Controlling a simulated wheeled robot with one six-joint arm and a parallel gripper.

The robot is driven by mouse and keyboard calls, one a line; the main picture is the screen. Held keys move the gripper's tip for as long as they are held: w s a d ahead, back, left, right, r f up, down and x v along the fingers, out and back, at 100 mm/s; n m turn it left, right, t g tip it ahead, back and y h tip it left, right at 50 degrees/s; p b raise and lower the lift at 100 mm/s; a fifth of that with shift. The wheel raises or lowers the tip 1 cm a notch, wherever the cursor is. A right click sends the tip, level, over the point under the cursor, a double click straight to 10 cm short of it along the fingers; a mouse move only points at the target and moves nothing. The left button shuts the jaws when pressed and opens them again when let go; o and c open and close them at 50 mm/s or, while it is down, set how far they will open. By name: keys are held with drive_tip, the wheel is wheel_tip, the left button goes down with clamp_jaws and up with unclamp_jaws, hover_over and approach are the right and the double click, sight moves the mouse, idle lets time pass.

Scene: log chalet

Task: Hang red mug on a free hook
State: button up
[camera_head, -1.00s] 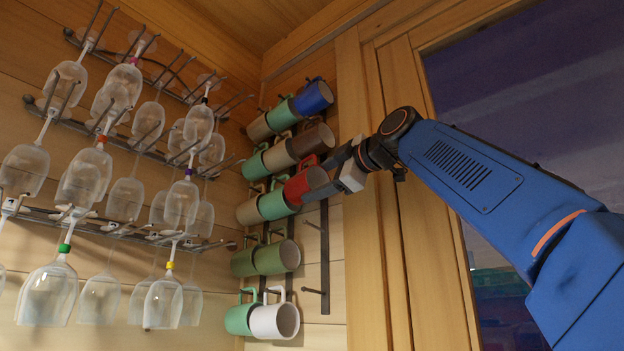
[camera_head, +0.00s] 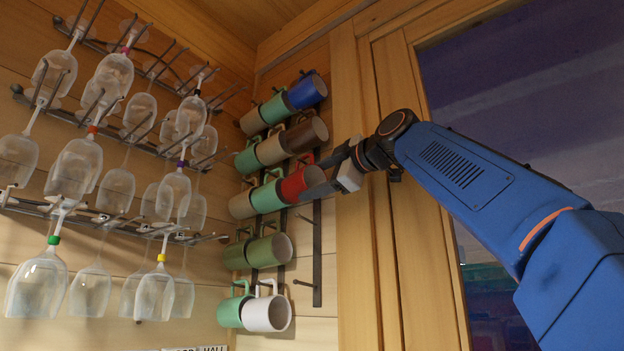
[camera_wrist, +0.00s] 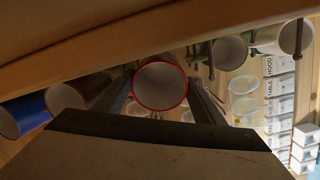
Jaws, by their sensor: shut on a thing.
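The red mug (camera_head: 300,184) is at the right end of the third row of hanging mugs, its open end facing out. My gripper (camera_head: 328,182) is shut on it from the right; the wrist view shows the mug (camera_wrist: 160,86) between the two fingers. I cannot tell whether its handle is over a hook. A bare hook (camera_head: 305,218) sticks out just below the red mug, and another bare hook (camera_head: 303,283) is lower on the dark rack strip (camera_head: 317,245).
A brown mug (camera_head: 306,135) and a blue mug (camera_head: 309,91) hang above, and a green mug (camera_head: 268,196) is close on the left. An olive mug (camera_head: 271,250) and a white mug (camera_head: 267,313) hang lower. Stemware racks (camera_head: 100,215) fill the left wall. A wooden frame (camera_head: 352,250) stands at right.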

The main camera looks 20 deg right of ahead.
drive_tip(key=o, duration=1.4)
drive_tip(key=shift+c, duration=0.2)
drive_tip(key=v, duration=0.7)
idle(3.9)
drive_tip(key=shift+x, duration=1.65)
